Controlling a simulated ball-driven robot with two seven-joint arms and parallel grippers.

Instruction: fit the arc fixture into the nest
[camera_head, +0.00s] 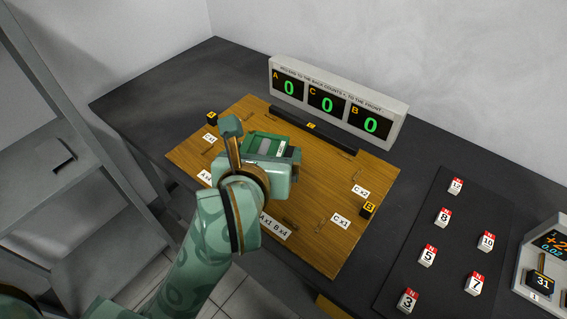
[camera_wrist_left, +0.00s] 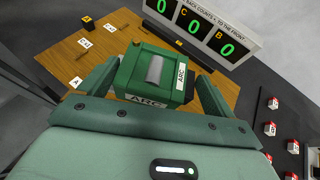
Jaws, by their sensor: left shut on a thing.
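The arc fixture is a green box with a silver bar on top and white ARC labels; it shows in the left wrist view (camera_wrist_left: 133,80) and in the head view (camera_head: 268,146). My left gripper (camera_head: 262,153) is shut on it, with a finger on either side, in the left wrist view (camera_wrist_left: 152,86) too. The fixture is over the wooden board (camera_head: 355,225); I cannot tell whether it touches the board. I cannot pick out the nest; the arm and fixture hide part of the board. My right gripper is not in view.
A black bar (camera_head: 335,137) lies along the board's back edge. Behind it stands a display (camera_head: 338,104) with three green zeros. Yellow-lettered black blocks, hooks and white labels sit around the board. Several numbered weights (camera_head: 443,217) stand on a dark mat at right, beside a scale (camera_head: 545,265).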

